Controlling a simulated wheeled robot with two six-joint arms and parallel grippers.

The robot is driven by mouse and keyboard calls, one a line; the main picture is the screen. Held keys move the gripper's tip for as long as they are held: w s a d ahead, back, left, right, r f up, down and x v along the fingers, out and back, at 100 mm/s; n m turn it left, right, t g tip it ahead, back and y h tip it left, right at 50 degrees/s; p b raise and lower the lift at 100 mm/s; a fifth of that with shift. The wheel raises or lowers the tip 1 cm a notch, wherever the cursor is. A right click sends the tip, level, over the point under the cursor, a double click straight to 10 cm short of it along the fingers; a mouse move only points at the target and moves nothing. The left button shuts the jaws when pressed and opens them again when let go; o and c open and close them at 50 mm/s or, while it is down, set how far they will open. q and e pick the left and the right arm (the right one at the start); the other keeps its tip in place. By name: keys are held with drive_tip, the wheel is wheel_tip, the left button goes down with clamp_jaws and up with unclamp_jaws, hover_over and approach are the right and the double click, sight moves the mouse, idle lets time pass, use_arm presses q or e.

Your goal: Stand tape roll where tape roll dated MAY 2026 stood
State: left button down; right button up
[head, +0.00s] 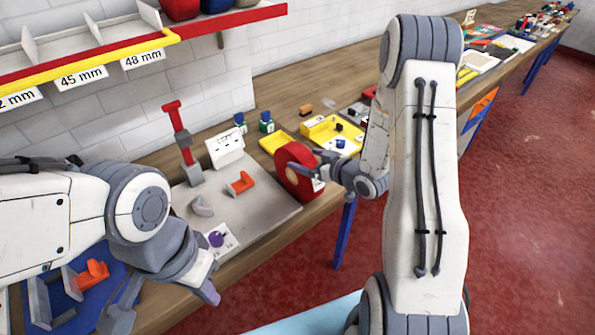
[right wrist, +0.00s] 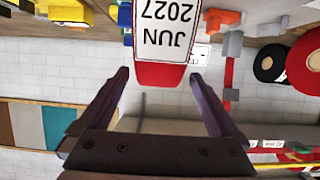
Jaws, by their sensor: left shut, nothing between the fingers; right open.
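A red tape roll (head: 297,169) stands upright at the right edge of the grey board on the bench. In the right wrist view its white label (right wrist: 168,28) reads JUN 2027, upside down. My right gripper (head: 318,168) is at the roll's right side; in its wrist view the open fingers (right wrist: 158,75) point at the roll, one to each side of it, not closed on it. My left gripper (head: 212,292) is shut and empty, low over the bench's front edge. No label reading MAY 2026 shows.
The grey board (head: 262,216) carries a red-handled post (head: 181,135), a white card stand (head: 224,146) and an orange piece (head: 241,183). A yellow tray (head: 333,130) lies behind the roll. In the right wrist view, black and red rolls (right wrist: 268,61) show at the right.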

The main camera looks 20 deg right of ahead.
drive_tip(key=p+x, duration=0.2)
drive_tip(key=x, duration=0.1)
drive_tip(key=shift+w+a, duration=0.1)
drive_tip(key=shift+w, duration=0.3)
drive_tip(key=shift+w+a+f, duration=0.1)
drive_tip(key=shift+w+f, duration=0.15)
drive_tip(key=shift+w, duration=0.15)
clamp_jaws()
